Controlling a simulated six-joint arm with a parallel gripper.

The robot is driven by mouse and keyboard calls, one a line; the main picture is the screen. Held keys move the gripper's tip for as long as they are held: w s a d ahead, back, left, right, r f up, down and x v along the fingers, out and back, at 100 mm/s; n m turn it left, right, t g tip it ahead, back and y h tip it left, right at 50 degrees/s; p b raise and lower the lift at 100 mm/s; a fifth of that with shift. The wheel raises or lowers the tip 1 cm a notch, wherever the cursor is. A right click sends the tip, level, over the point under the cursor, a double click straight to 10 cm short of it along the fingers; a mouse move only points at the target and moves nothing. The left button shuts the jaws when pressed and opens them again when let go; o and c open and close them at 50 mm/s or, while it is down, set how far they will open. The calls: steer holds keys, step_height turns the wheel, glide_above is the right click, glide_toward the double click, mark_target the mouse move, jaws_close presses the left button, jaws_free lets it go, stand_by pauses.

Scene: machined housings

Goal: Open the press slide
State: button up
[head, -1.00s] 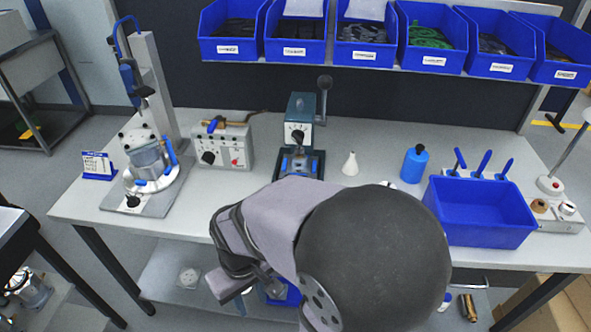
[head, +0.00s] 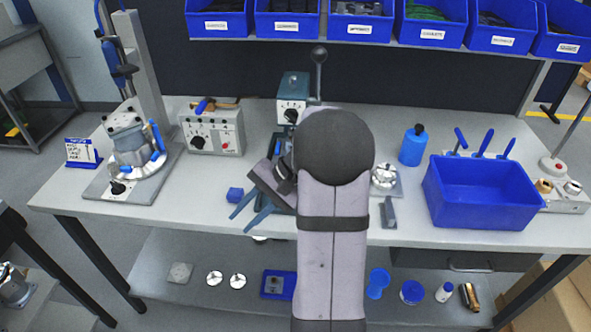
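The press (head: 293,88) is a teal unit with a white dial face, standing at the back middle of the bench. Its lever (head: 319,68) with a dark ball knob stands upright at its right side. The lower front of the press, where a slide would show, is hidden behind my arm, so I cannot tell the slide's position. My gripper (head: 238,223) is in front of the press and to its left, near the bench's front edge. Its two blue-grey fingers point down and left, are spread apart and hold nothing visible.
A control box (head: 212,131) and a clamped housing fixture (head: 133,146) stand further left. A round metal part (head: 384,177), a blue bottle (head: 413,146) and a blue bin (head: 482,193) stand right. Blue bins hang above.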

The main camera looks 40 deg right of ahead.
steer(key=w+d+m+t+b, duration=0.1)
steer(key=d+t, duration=0.1)
steer(key=d, duration=0.3)
steer(key=w+d+m+t, duration=0.1)
steer(key=d+m+t, duration=0.1)
steer(key=d, duration=0.3)
steer(key=w+d+m+t+b, duration=0.1)
steer(key=d+t, duration=0.1)
steer(key=d, duration=0.3)
steer(key=shift+w+d+m+b, duration=0.15)
steer(key=shift+w+m+b, duration=0.15)
steer(key=shift+w+m, duration=0.1)
steer(key=d+t, duration=0.1)
steer(key=d, duration=0.2)
steer(key=s+d+r+m+t+b, duration=0.1)
steer(key=d+t, duration=0.1)
steer(key=d, duration=0.2)
steer(key=s+d+r+m+t+h, duration=0.1)
steer(key=d, duration=0.2)
steer(key=shift+d+t, duration=0.2)
steer(key=shift+t, duration=0.1)
steer(key=shift+p+x, duration=0.7)
steer(key=shift+x, duration=3.05)
steer(key=shift+s+f, duration=0.1)
steer(key=shift+c, duration=0.3)
jaws_close()
